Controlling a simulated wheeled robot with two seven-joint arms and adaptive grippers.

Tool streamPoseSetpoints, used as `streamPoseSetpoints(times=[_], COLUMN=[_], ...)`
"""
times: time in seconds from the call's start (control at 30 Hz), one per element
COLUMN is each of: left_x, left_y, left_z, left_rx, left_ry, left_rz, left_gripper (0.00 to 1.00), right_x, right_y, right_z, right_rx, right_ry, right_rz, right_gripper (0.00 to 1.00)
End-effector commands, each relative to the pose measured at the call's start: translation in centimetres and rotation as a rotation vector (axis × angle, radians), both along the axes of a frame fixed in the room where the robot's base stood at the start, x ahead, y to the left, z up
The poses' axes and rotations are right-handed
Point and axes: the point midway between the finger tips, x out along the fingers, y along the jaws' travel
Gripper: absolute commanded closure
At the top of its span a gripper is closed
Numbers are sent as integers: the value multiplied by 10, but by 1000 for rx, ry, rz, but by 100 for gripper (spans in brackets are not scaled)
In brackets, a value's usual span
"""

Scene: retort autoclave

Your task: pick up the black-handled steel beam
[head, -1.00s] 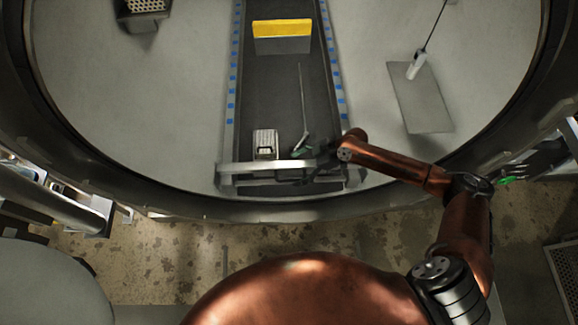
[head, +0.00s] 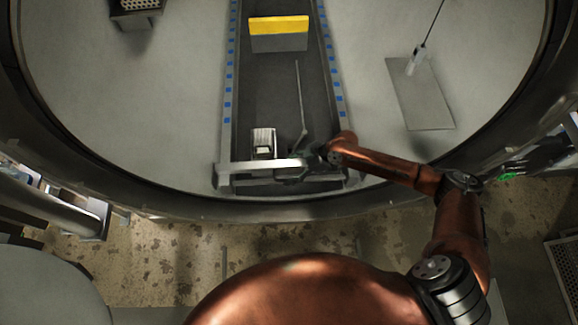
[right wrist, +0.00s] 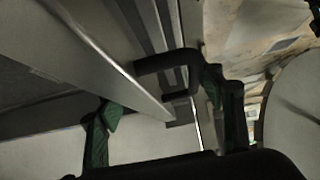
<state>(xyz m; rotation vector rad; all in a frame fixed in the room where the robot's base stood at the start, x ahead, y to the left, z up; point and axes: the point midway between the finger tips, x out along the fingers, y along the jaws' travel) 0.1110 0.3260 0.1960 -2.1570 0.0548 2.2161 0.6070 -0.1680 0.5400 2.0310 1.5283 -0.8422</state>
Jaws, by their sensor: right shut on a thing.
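The black-handled steel beam (head: 258,168) lies across the near end of the dark conveyor track in the head view. In the right wrist view its pale steel face (right wrist: 115,65) runs from the upper left towards the middle, with a black bracket-like handle (right wrist: 165,64) beside it. My right gripper (head: 305,156) is at the beam's right end, small and dark in the head view. In the right wrist view its green-padded fingers (right wrist: 155,112) stand on either side of the beam and are shut on it. The exact contact is hard to see. My left gripper is not in view.
A small metal box (head: 263,143) sits on the track just behind the beam, with a thin upright rod (head: 300,100) to its right. A yellow-topped block (head: 279,30) stands farther back. A grey plate (head: 420,95) lies right of the track. The round chamber rim (head: 130,195) curves in front.

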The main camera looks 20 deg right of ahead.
Motion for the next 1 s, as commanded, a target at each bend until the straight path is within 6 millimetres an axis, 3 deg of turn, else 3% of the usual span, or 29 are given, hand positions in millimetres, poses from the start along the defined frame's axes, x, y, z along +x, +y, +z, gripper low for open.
streamPoseSetpoints(times=[0.7, 1.0], left_x=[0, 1], left_y=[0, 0], left_z=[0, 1], left_rx=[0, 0], left_ry=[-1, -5], left_rz=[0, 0], left_gripper=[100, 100], right_x=[2, 2], right_y=[2, 1], right_z=[3, 6], right_rx=[4, 4], right_ry=[-7, -7], right_rz=[0, 0], right_gripper=[97, 97])
